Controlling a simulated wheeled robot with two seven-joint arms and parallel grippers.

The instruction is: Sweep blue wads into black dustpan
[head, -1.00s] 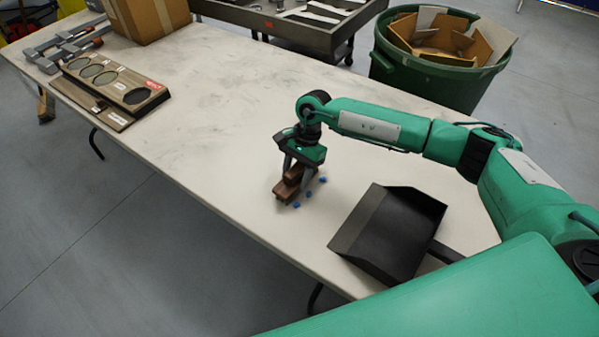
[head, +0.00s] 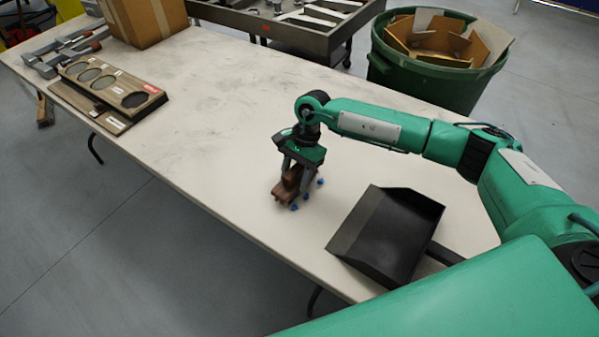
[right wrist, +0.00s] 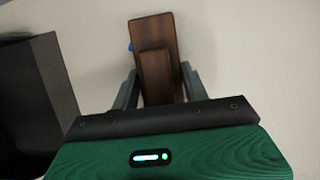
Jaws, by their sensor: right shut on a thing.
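My right gripper (head: 297,172) is shut on a brown wooden block-like brush (head: 284,190) and holds it down at the table top. In the right wrist view the brush (right wrist: 155,60) sits between the two grey fingers. Several small blue wads (head: 306,198) lie on the table along the brush's right side, close to it or touching. One wad (right wrist: 130,46) peeks out at the brush's left edge in the right wrist view. The black dustpan (head: 390,232) lies to the right of the wads, and its handle points right. My left gripper is not in view.
The pale table (head: 200,110) is clear around and behind the brush. A wooden board with round holes (head: 112,84), clamps (head: 62,52) and a cardboard box (head: 146,20) are at the far left. A green bin (head: 430,80) stands beyond the table.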

